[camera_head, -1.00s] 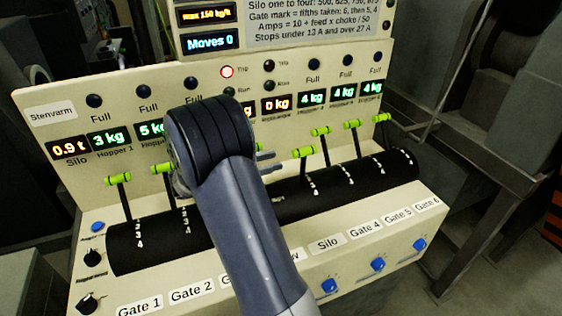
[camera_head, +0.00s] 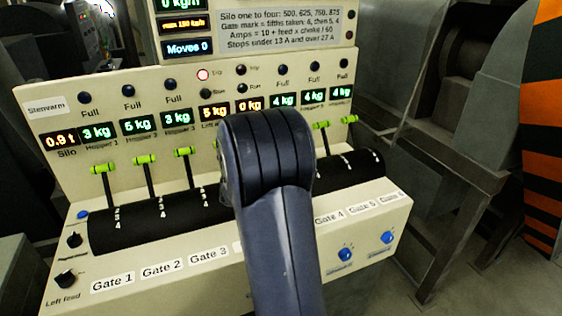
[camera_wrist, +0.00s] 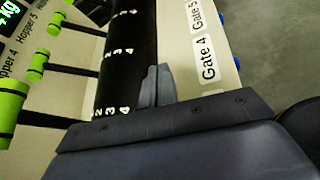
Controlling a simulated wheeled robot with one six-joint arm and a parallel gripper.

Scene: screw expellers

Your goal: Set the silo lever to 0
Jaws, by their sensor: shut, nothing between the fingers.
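In the head view my arm covers the silo lever and its label, and my gripper is hidden behind the arm. In the wrist view my gripper (camera_wrist: 157,86) is shut and empty, over the black drum (camera_wrist: 128,70) near its edge by the Gate 4 label. A large green lever handle (camera_wrist: 10,108) at the lower left, with a dark shaft to the drum, is probably the silo lever; its label is out of sight. My fingers are apart from it. Another green handle (camera_wrist: 32,75), probably Gate 4's, stands above it in the picture.
Green handles of Gate 1 (camera_head: 102,167), Gate 2 (camera_head: 145,160) and Gate 3 (camera_head: 183,152) stand left of my arm. Two more handles (camera_head: 321,125) (camera_head: 348,119) stand right. The silo display (camera_head: 60,141) reads 0.9 t; the moves display (camera_head: 186,47) reads 0.

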